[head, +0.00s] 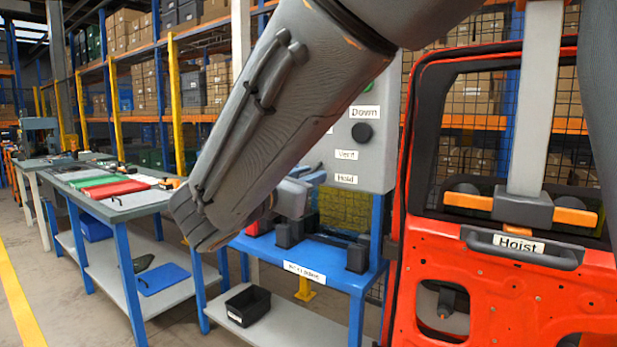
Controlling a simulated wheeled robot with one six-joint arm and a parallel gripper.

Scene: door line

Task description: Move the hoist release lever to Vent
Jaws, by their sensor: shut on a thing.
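The grey control panel (380,160) stands in the middle, left of the red door. It carries a green button (368,87), a "Down" label, a black round knob (362,132), a "Vent" label (346,154) and a "Hold" label (346,178) below it. My arm crosses in front of the panel's left part. My gripper (315,174) shows only in part beyond the arm, at the panel's lower left, near the two labels. It is shut on the release lever. The lever itself is hidden, so its exact position cannot be told.
The red door (480,265) hangs at right from the hoist, with a dark "Hoist" handle (522,247). A blue bench (335,275) with black blocks stands below the panel. A grey-topped table (125,205) with coloured trays is at left. Clear floor lies at lower left.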

